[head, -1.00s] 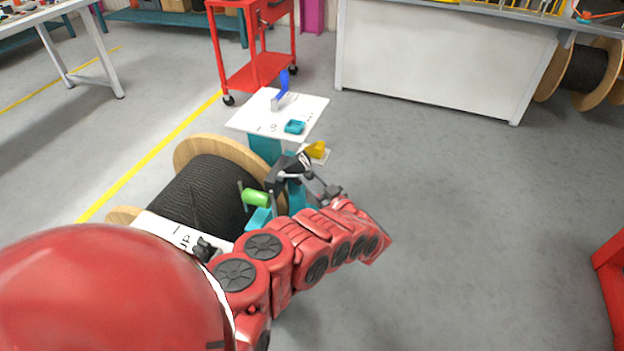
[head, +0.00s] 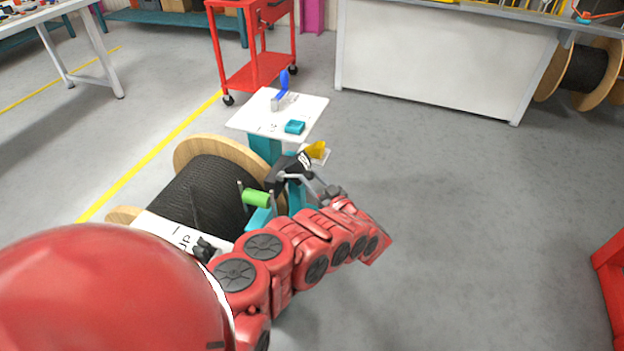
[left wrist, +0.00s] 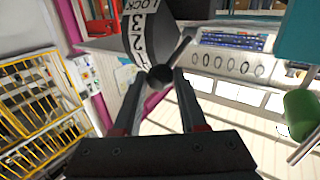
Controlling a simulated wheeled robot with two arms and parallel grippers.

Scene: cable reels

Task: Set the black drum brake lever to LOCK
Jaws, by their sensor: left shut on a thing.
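The black drum (head: 205,195) is a wooden-flanged reel wound with black cable, left of my left gripper (head: 299,178) in the head view. The gripper is at the brake unit (head: 288,166) beside the drum's right flange. In the left wrist view my left gripper (left wrist: 160,88) is shut on the dark brake lever (left wrist: 160,77); its round end sits between the fingertips and a thin rod runs up to the right. A curved white scale (left wrist: 138,32) behind it reads LOCK at the top, then 3 and 2 below; its lower part is partly hidden. The right gripper is out of view.

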